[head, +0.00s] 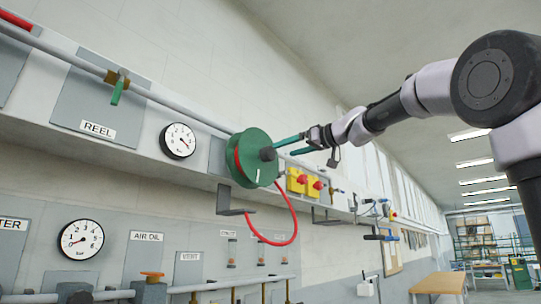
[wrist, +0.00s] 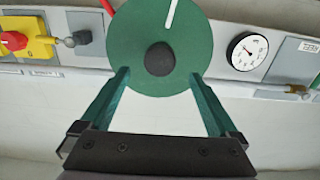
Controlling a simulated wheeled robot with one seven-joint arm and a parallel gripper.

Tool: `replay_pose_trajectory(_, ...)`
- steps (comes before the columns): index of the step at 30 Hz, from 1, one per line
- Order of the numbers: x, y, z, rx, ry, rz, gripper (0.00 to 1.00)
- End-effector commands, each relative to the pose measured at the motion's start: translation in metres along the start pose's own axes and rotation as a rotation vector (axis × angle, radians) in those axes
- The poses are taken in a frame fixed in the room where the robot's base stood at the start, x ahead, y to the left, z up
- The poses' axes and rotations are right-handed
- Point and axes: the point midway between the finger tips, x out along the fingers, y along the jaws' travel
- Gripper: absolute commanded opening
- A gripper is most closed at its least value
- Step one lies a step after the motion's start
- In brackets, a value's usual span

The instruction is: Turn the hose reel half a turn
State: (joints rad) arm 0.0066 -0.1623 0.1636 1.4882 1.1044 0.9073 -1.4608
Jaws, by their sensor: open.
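The green hose reel (head: 258,172) is mounted on the wall panel, with a dark hub knob (head: 268,154) at its centre and a white mark on its face. A red hose (head: 281,240) hangs from it in a loop. In the wrist view, the reel's face (wrist: 128,30) fills the upper middle, with the dark hub (wrist: 160,59) between and beyond the fingertips. My gripper (head: 289,147) is open with teal fingers, empty, just right of the hub. In the wrist view my gripper (wrist: 160,76) has its fingertips apart, overlapping the reel's lower edge; contact cannot be told.
Yellow boxes with red knobs (head: 303,181) sit right of the reel. A round gauge (head: 179,141), a REEL label (head: 98,130) and a green-handled valve (head: 118,88) are on its left. A bracket (head: 234,212) juts out below. A wooden table (head: 438,283) stands farther back.

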Motion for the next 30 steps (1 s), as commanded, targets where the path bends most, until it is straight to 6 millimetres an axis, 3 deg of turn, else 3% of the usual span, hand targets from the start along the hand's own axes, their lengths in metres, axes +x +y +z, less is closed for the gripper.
replay_pose_trajectory(6, 0.044, 0.000, 0.001, 0.002, 0.000, -0.003, 0.96)
replay_pose_trajectory(12, 0.074, 0.000, 0.000, 0.001, 0.000, -0.002, 0.96)
replay_pose_trajectory(18, 0.087, 0.000, 0.000, 0.001, 0.001, 0.000, 0.96)
replay_pose_trajectory(26, 0.087, 0.000, 0.000, 0.001, 0.001, 0.000, 0.96)
replay_pose_trajectory(30, 0.087, 0.000, 0.000, 0.001, 0.000, 0.000, 0.42)
